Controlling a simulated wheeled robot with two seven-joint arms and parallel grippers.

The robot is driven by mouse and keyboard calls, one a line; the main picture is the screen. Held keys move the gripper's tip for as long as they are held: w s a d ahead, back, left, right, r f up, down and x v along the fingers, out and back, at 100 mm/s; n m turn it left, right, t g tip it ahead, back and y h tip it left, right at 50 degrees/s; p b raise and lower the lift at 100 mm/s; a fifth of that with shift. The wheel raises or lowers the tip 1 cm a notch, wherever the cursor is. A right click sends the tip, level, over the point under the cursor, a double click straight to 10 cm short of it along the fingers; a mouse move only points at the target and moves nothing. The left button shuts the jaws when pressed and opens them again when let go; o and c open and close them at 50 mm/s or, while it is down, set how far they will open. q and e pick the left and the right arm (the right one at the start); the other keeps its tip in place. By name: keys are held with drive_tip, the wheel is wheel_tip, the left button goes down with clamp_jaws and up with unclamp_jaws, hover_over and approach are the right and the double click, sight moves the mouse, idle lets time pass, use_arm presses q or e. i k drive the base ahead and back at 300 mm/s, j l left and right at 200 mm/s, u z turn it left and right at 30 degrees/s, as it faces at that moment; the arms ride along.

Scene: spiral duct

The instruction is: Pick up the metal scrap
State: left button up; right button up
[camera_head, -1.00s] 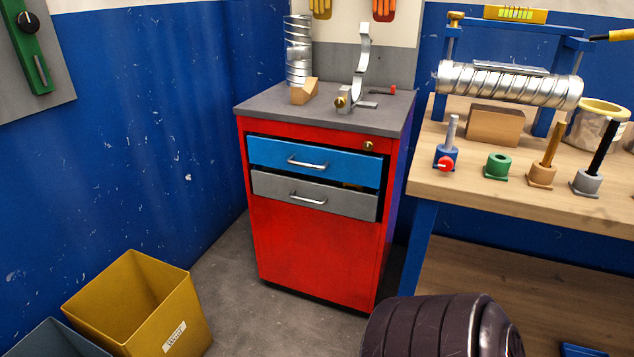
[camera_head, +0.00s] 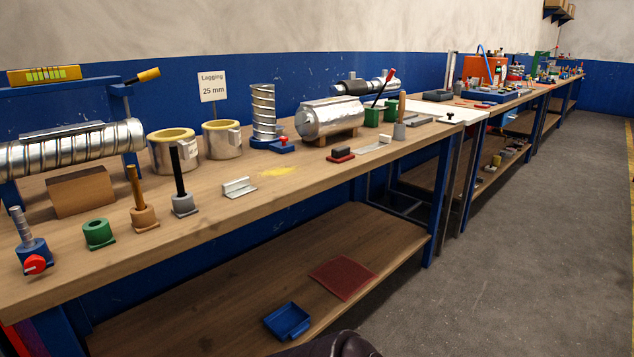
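A small bent piece of bare sheet metal (camera_head: 238,188) lies near the front edge of the wooden workbench (camera_head: 255,208). It looks like the metal scrap, but I cannot be sure. Neither gripper is in view. Only a dark rounded part of my own body shows at the bottom edge.
Several tool holders, including a green ring (camera_head: 98,233), line the front left. Lagging rolls (camera_head: 173,150) stand behind. The lower shelf holds a blue tray (camera_head: 287,321) and red mat (camera_head: 343,277). Floor (camera_head: 530,230) is clear at right.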

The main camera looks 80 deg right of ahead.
sight(239, 188)
drive_tip(key=z, duration=2.15)
drive_tip(key=i, duration=0.1)
